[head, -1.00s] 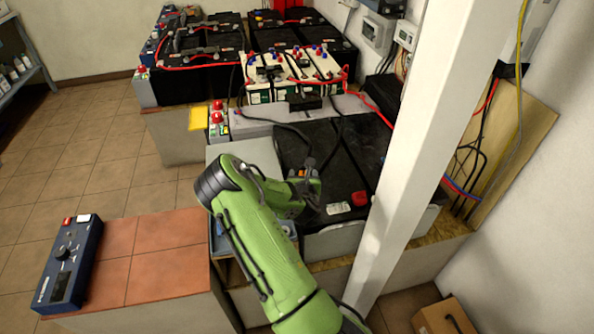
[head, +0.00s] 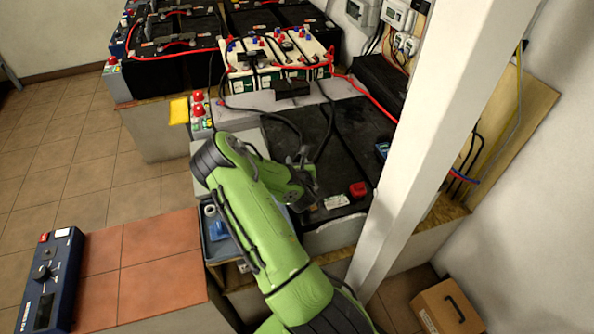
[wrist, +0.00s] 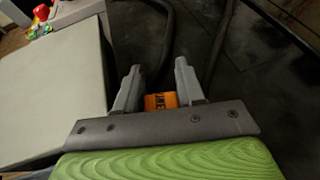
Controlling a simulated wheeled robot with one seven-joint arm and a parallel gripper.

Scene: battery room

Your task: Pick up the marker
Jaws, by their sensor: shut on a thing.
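My gripper (wrist: 158,76) is shut on the marker (wrist: 160,101). Only a short orange part with dark lettering shows between the two grey fingers in the wrist view; the rest is hidden. In the head view my gripper (head: 303,158) is above the black top of a large battery (head: 343,140), near its left side. The marker cannot be made out there, and I cannot tell how far it is above the surface.
A white post (head: 425,150) stands close on the right. A red cap (head: 357,189) and a white label lie on the battery's near end. Black cables run behind my gripper.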

